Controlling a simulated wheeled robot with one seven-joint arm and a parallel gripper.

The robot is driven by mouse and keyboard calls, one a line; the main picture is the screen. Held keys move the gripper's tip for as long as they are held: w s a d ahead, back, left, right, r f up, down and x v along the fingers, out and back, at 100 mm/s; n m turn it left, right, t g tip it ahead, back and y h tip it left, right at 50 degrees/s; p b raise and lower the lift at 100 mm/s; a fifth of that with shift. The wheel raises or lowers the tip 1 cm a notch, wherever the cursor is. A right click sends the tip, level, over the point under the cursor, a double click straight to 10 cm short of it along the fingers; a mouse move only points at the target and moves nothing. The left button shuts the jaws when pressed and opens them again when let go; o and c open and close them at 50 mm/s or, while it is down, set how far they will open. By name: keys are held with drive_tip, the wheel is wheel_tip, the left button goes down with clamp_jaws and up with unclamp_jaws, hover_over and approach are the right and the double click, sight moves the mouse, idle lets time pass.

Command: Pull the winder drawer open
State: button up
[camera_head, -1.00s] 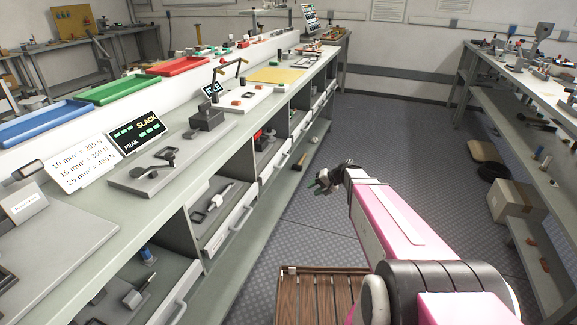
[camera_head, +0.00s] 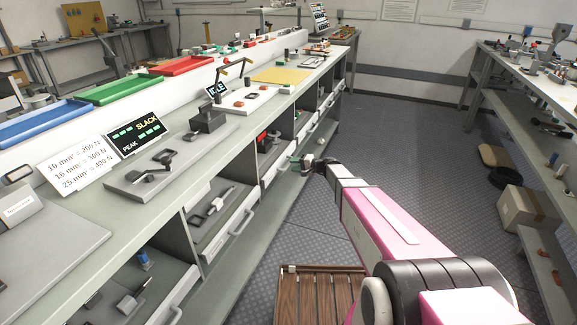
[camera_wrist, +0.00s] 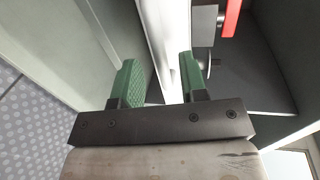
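My gripper (camera_head: 303,163) is beside the bench's drawer row, near a drawer with a pale front (camera_head: 274,170). No label shows whether this is the winder drawer. In the wrist view, the two green fingers of my gripper (camera_wrist: 158,72) are apart, with the drawer's pale front edge (camera_wrist: 160,25) between or just beyond them. I cannot tell whether they touch it. A red item (camera_wrist: 231,17) and a grey part lie inside, to the right of that edge. In the head view the drawer is partly hidden by my gripper.
A nearer drawer (camera_head: 236,226) with a pale handle holds a grey tool. The long bench top (camera_head: 185,205) carries a peak display (camera_head: 137,134), a force card (camera_head: 76,162) and fixtures. A slatted wooden platform (camera_head: 320,291) is on the floor. The aisle floor (camera_head: 400,135) is clear.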

sight(289, 164)
drive_tip(key=shift+x, duration=1.7)
clamp_jaws()
drive_tip(key=f+v, duration=0.3)
drive_tip(key=v, duration=1.2)
drive_tip(key=d+f+v, duration=0.1)
drive_tip(key=f+v, duration=0.1)
drive_tip(key=v, duration=1.3)
drive_tip(key=shift+s+f, duration=0.2)
drive_tip(key=shift+f, duration=0.25)
unclamp_jaws()
